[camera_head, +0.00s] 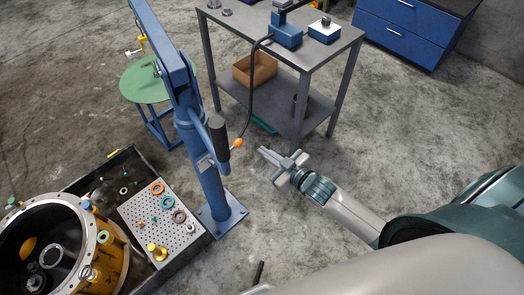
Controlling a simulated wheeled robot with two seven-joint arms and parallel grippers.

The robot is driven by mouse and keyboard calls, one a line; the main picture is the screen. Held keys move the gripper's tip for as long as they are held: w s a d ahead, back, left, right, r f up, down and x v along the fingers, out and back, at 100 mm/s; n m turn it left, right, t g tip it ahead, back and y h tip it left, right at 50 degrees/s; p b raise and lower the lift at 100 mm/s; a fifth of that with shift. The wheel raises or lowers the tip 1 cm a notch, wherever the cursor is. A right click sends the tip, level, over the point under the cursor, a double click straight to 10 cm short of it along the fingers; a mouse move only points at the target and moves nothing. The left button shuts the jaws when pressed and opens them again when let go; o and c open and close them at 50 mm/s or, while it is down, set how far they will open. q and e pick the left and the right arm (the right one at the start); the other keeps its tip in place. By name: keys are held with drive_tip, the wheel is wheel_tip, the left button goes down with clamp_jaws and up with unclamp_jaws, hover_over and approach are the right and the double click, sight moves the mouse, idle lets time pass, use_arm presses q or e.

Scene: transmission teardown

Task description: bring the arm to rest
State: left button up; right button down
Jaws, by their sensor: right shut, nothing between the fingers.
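My right gripper (268,156) is shut and empty. It hangs above the bare concrete floor in the middle of the view, pointing left. My right arm (352,213) reaches in from the lower right. The fingertips appear beside the blue post of the hoist, to its right, near the orange ball on the hoist's handle; I cannot tell the exact gap. My left gripper is not in view.
A blue hoist post (207,180) stands left of the gripper, with an orange ball (238,143). A perforated tray (160,222) holds rings beside a round housing (95,225). A grey cart (305,58) and blue cabinet (405,27) stand behind. Floor (420,120) is clear right.

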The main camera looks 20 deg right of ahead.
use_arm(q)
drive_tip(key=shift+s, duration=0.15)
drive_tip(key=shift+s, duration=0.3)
use_arm(e)
drive_tip(key=shift+f, duration=0.1)
